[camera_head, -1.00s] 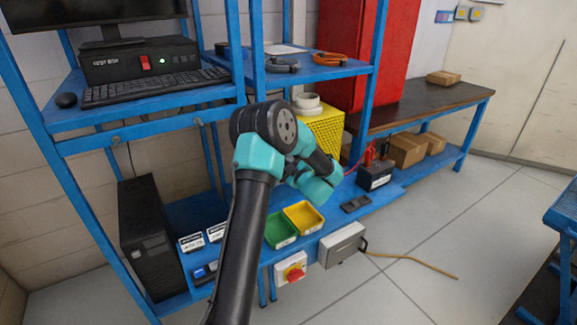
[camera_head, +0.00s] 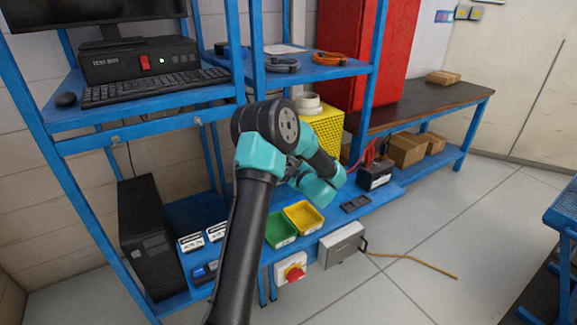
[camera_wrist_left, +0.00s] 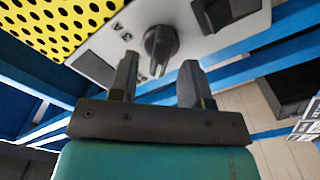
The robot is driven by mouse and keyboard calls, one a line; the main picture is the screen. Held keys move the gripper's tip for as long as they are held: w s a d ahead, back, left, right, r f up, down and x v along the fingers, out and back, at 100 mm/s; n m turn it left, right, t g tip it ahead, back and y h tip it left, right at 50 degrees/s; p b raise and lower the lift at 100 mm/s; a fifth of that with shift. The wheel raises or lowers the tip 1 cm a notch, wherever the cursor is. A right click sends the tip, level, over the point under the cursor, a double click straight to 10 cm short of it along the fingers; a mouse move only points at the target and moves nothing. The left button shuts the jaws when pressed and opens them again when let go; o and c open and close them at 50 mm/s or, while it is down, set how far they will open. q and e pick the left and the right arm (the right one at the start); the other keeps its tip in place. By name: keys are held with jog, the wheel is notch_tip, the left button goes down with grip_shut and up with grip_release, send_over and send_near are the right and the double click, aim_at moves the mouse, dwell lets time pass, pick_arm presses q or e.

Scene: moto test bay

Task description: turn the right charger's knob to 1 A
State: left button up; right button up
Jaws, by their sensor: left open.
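The charger is a yellow perforated box (camera_head: 325,128), partly hidden behind my left arm in the head view. In the left wrist view its yellow casing (camera_wrist_left: 62,22) and grey front panel (camera_wrist_left: 205,38) show close up. I cannot read the knob's setting surely. My left gripper (camera_wrist_left: 157,75) is open and empty, its two fingers either side of the knob's line and seemingly short of it. In the head view its fingers are hidden behind my wrist. My right gripper is not in view.
A black rocker switch (camera_wrist_left: 225,10) sits on the same panel. Below my arm in the head view, green (camera_head: 280,230) and yellow (camera_head: 303,217) trays lie on the lower blue shelf. A dark battery (camera_head: 375,175) stands to the right. Blue frame posts (camera_head: 370,75) surround the charger.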

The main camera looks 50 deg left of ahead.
pick_arm(q)
jog(key=v, duration=1.6)
jog(key=shift+w, duration=0.1)
jog(key=d+f+m+t+h, duration=0.3)
jog(key=d+f+m+h, duration=0.35)
jog(key=f, duration=0.45)
jog(key=d+f+m+t+h, duration=0.2)
jog(key=d+f+m+h, duration=0.4)
jog(key=f+m+h, duration=0.3)
jog(key=s+d+f+m+g+h, duration=0.3)
jog(key=s+d+f+g, duration=0.1)
jog(key=s, duration=0.5)
jog(key=s+d+f+m+g+h, duration=0.3)
jog(key=s+d+f, duration=0.3)
jog(key=s+d, duration=0.2)
jog(key=shift+s+d+f+m+g, duration=0.25)
jog(key=shift+s+m+g, duration=0.2)
jog(key=shift+m, duration=0.3)
